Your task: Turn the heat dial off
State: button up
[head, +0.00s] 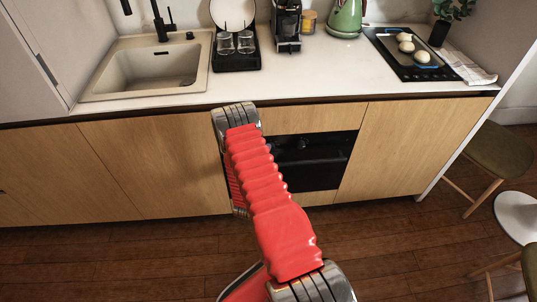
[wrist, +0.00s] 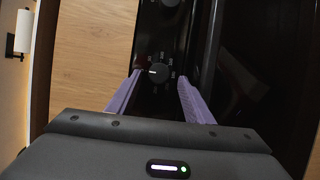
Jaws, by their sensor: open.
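The heat dial (wrist: 158,73) is a round black knob on the black oven's front panel, with small light markings around it. A white mark shows on its left side in the wrist view. My gripper (wrist: 160,82) is open, with one purple finger on each side of the dial. I cannot tell whether the fingers touch it. In the head view the black oven (head: 318,165) is set into the wooden cabinet front. My red arm hides the oven's left part and my gripper there.
A second knob (wrist: 170,3) shows at the wrist view's top edge. The counter (head: 310,75) above holds a sink (head: 150,65), a drying rack (head: 236,62), a green kettle (head: 345,18) and a black hob (head: 405,68) with a tray. Stools stand at the right.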

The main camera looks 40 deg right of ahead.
jog(key=v, duration=1.2)
jog(key=shift+f, duration=0.15)
